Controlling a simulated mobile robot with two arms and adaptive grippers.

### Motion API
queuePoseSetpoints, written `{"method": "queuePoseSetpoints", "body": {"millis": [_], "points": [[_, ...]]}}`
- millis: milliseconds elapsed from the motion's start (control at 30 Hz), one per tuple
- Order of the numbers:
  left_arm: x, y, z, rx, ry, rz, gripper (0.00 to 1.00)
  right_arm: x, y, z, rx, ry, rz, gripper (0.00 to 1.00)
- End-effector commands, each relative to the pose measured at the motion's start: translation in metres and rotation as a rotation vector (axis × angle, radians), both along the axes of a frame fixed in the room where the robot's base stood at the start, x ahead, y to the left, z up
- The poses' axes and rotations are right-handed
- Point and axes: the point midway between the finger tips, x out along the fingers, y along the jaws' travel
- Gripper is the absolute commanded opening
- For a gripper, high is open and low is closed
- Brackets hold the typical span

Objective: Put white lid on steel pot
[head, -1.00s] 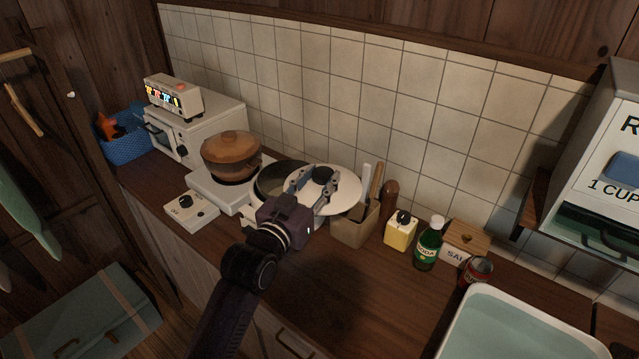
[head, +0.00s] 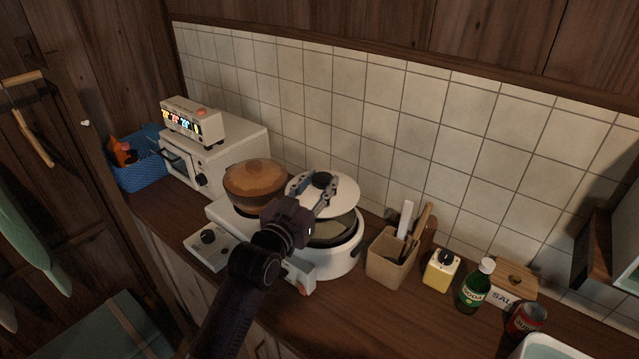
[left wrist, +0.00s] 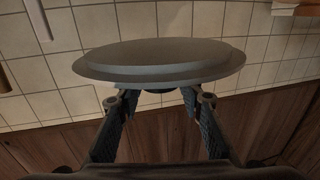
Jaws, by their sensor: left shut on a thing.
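The white lid (head: 340,190) is round with a black knob. My left gripper (head: 322,186) is shut on the knob and holds the lid up, roughly level. In the left wrist view the lid (left wrist: 160,65) looks grey, and the gripper's fingers (left wrist: 160,103) close in at its knob. The steel pot (head: 343,229) shows as a dark-rimmed opening with a grey inside, set in a white rounded body (head: 340,263). The lid is above the back part of this opening, apart from it, leaving the front part uncovered. My left arm hides the pot's left side. My right gripper is out of view.
A brown lidded pot (head: 254,183) stands close on the left, on a white stove. A utensil holder (head: 390,262) stands close on the right, with a yellow timer (head: 440,272) and green bottle (head: 475,288) beyond. The tiled wall (head: 340,100) is behind.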

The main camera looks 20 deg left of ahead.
Motion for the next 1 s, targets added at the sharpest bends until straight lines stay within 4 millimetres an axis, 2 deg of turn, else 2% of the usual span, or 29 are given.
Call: {"method": "queuePoseSetpoints", "body": {"millis": [33,300,600,1000], "points": [[0.0,0.0,-0.007,0.0,-0.002,0.0,0.06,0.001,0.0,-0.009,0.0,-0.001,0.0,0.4],[0.0,0.0,-0.027,0.0,-0.003,0.0,0.06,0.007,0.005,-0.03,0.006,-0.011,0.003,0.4],[0.0,0.0,-0.041,0.0,-0.002,0.0,0.06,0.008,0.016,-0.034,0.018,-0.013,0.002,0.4],[0.0,0.0,-0.041,0.001,-0.002,0.0,0.06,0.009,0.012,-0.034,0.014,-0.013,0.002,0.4]]}}
